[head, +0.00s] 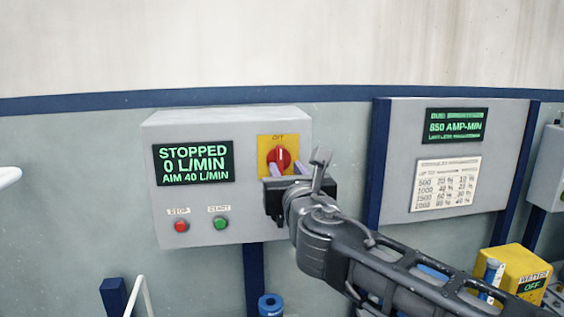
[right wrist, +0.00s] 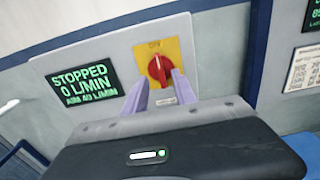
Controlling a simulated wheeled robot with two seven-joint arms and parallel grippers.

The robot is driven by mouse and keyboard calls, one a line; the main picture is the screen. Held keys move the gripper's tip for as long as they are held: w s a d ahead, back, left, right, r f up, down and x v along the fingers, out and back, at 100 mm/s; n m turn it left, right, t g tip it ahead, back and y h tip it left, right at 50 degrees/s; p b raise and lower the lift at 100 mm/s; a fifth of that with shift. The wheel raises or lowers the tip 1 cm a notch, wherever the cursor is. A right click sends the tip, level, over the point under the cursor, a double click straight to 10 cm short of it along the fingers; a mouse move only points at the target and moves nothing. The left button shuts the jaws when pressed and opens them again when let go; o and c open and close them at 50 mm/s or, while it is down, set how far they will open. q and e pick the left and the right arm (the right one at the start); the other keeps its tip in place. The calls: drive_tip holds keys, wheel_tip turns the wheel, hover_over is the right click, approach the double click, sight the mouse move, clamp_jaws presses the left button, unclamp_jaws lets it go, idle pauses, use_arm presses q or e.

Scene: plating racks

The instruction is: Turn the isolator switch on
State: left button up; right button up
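The isolator switch (head: 279,158) is a red rotary knob on a yellow plate, at the upper right of a grey control box (head: 215,130). The plate has "OFF" lettered above the knob, and the knob's pointer stands about upright. In the right wrist view the knob (right wrist: 158,69) sits just beyond the fingertips. My right gripper (head: 289,167) is open, its two purple fingers pointing at the knob, one towards each side of its lower part. In the wrist view the gap between the fingers (right wrist: 160,82) is empty. I cannot tell whether they touch the knob. My left gripper is not in view.
The box's display (head: 193,163) reads "STOPPED 0 L/MIN AIM 40 L/MIN". Below it are a red button (head: 181,226) and a green button (head: 221,223). A second panel (head: 397,160) stands to the right, with a yellow box (head: 520,262) below it.

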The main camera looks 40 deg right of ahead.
sight(280, 161)
drive_tip(key=x, duration=0.5)
drive_tip(key=shift+w+d+p, duration=0.1)
drive_tip(key=shift+w+p, duration=0.05)
drive_tip(key=shift+p, duration=0.15)
clamp_jaws()
